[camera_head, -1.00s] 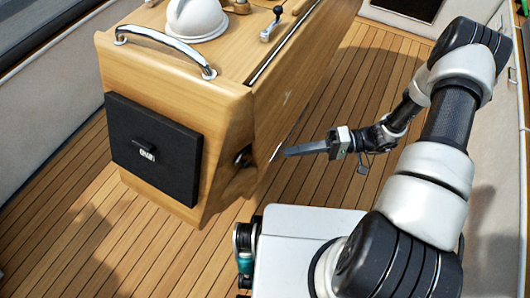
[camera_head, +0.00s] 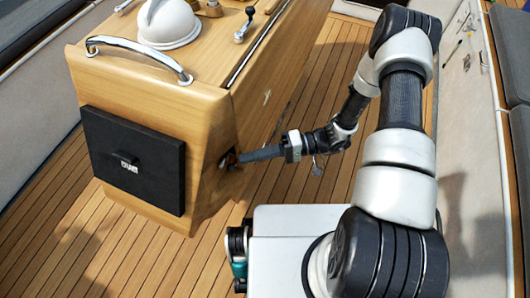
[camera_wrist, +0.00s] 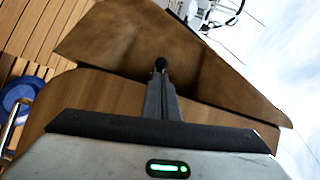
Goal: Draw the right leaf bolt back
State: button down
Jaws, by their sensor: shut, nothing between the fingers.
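A small dark round knob (camera_wrist: 160,63), perhaps the bolt's end, shows against the brown wood in the wrist view, right at the tips of my fingers. I cannot tell whether they touch it. In the head view a dark fitting (camera_head: 228,160) sits in the recessed side of the wooden console (camera_head: 215,110). My gripper (camera_head: 243,157) points left at this fitting, its tips at the recess. It also shows in the wrist view (camera_wrist: 160,75), shut and empty. The leaf and the rest of the bolt cannot be made out.
A black panel (camera_head: 133,160) covers the console's front. A chrome handrail (camera_head: 138,53), a white dome (camera_head: 168,22) and a small lever (camera_head: 245,24) are on its top. A blue round thing (camera_wrist: 18,95) shows in the wrist view. The plank deck (camera_head: 60,235) is clear.

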jog(key=shift+x, duration=0.85)
jog(key=shift+s+a, duration=0.35)
jog(key=shift+s, duration=0.45)
jog(key=shift+s+a, duration=0.3)
jog(key=shift+s, duration=0.45)
jog(key=shift+s+a, duration=0.35)
jog(key=shift+s, duration=0.45)
